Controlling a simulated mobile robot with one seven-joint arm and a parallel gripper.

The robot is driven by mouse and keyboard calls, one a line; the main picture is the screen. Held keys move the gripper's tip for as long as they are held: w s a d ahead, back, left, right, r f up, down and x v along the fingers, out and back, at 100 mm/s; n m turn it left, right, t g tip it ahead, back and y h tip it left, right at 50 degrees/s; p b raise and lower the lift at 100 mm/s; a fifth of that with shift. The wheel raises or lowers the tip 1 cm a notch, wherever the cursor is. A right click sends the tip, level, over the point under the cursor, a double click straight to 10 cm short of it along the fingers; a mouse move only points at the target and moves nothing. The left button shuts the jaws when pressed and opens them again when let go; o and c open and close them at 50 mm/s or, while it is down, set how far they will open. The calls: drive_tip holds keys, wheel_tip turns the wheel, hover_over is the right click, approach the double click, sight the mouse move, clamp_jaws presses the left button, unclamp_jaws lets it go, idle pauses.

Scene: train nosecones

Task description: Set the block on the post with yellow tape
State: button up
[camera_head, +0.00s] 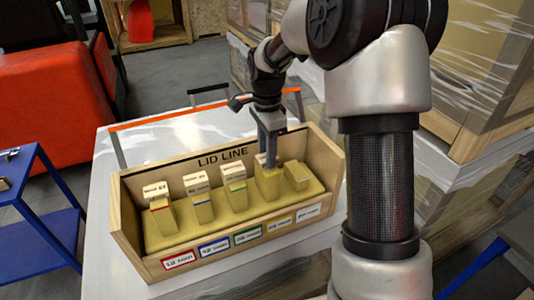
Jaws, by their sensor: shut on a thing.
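My gripper (267,162) points down over the fourth post (268,184) from the left in the wooden box marked LID LINE. It is shut on a small pale block (260,158), mostly hidden by the fingers. The block is at the top of that post; I cannot tell whether it touches.
Pale blocks top the red-taped post (160,217), blue-taped post (202,207) and green-taped post (237,197). The rightmost post (298,177) is bare and shorter. The wooden box's (130,215) walls surround the posts. A blue table (45,190) stands left.

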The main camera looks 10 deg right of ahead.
drive_tip(key=shift+f, duration=0.15)
drive_tip(key=o, duration=1)
